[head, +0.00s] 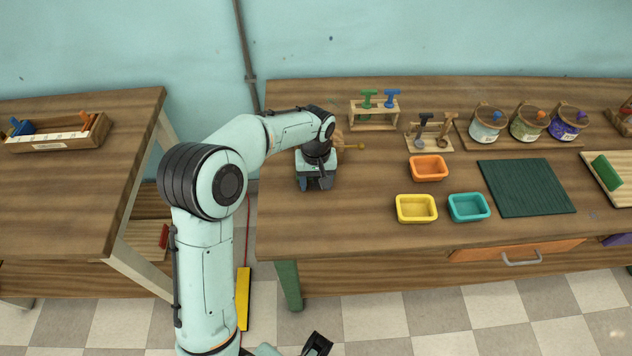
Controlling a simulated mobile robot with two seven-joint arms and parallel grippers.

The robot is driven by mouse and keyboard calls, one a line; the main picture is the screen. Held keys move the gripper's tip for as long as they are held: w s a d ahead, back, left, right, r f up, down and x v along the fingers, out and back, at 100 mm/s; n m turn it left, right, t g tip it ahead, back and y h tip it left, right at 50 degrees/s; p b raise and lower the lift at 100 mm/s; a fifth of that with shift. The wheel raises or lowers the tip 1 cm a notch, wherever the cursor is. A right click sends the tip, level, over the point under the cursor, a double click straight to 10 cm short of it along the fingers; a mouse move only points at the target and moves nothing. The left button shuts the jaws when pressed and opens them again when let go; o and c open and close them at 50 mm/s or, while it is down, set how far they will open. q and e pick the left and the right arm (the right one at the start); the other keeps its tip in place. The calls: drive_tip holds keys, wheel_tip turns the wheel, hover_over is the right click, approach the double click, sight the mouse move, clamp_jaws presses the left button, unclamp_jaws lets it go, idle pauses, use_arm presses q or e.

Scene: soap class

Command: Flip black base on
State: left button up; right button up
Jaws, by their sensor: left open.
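My left gripper (316,184) is open, pointing down over the left part of the long wooden table. A wooden piece with a short rod and a tan knob (360,147) sticks out to the right from behind the gripper and wrist. Most of that piece is hidden by my arm. I cannot make out a black base there, nor whether a switch is on or off. I cannot tell whether the gripper touches the piece.
A wooden stand (374,125) with green and blue handles stands behind. Orange (428,159), yellow (416,218) and teal (468,218) trays and a dark green mat (526,187) lie further right. The table's front left is clear.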

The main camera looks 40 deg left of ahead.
use_arm(q)
wheel_tip(320, 180, up, 13)
drive_tip(key=p, duration=0.1)
drive_tip(key=shift+f+p, duration=0.15)
drive_tip(key=shift+p, duration=0.2)
idle(0.3)
